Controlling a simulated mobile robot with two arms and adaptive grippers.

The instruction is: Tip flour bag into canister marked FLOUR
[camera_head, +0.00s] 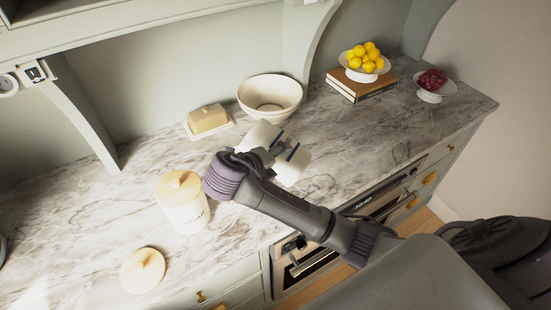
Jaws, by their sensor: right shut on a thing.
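My right gripper (283,148) is over the counter, shut on a white object with blue marks, seemingly the flour bag (292,166). White surfaces show on both sides of the gripper, and I cannot tell whether the one at the upper left (259,136) is part of the same bag. A cream canister (184,216) with a wooden lid stands left of my wrist. Its partly visible lettering seems to end in "GAR". A round wooden lid (143,270) with a knob lies at the front left. I cannot make out a FLOUR marking. My left gripper is out of view.
On the marble counter (75,215), a butter dish (208,121) and cream bowl (269,96) stand at the back. Books (350,88) bear a bowl of lemons (364,60). A bowl of red fruit (431,88) is at the right. The counter's left side is largely clear.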

